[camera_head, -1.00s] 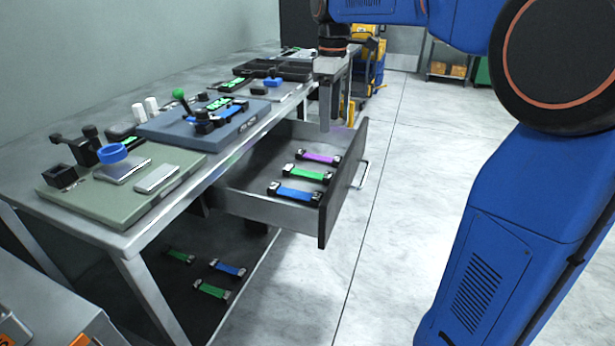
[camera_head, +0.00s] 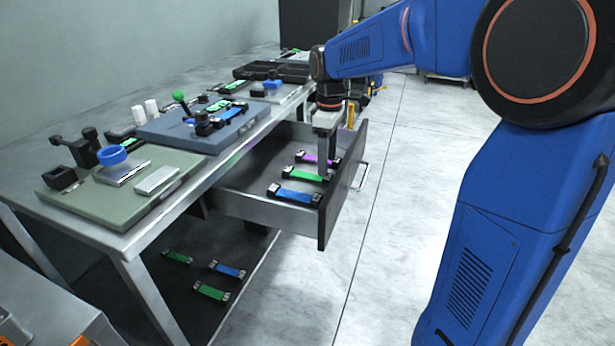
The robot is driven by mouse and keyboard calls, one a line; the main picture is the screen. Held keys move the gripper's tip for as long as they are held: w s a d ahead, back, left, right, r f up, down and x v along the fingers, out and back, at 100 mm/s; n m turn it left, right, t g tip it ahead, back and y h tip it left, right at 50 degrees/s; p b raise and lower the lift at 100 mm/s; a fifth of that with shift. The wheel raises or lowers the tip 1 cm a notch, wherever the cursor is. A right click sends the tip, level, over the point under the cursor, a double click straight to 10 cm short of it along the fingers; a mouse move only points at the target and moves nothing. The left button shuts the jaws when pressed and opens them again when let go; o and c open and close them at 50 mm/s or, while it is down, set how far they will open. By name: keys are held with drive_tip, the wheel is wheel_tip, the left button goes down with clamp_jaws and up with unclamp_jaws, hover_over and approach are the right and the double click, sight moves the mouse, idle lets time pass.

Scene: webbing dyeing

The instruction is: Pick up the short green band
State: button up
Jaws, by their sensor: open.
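A green band (camera_head: 304,175) with dark end clips lies in the open drawer, between a purple band (camera_head: 312,158) and a blue band (camera_head: 297,196). My gripper (camera_head: 325,168) points down into the drawer at the right part of the green band, hiding some of it and of the purple band. It is open; I cannot tell whether the fingers touch or surround the band. Two more green bands lie on the low shelf, one at the back (camera_head: 178,257) and one at the front (camera_head: 212,292). Lengths are hard to compare.
The open drawer (camera_head: 268,211) juts from the workbench (camera_head: 128,238), with a dark front panel. A blue-grey fixture board (camera_head: 165,137) and a green-grey board (camera_head: 120,208) stand on top. Another blue band (camera_head: 228,270) lies on the low shelf. The floor at right is clear.

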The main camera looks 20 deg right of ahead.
sight(327, 177)
wheel_tip(327, 177, down, 5)
drive_tip(key=shift+w+d, duration=0.1)
idle(0.3)
drive_tip(key=c, duration=1.1)
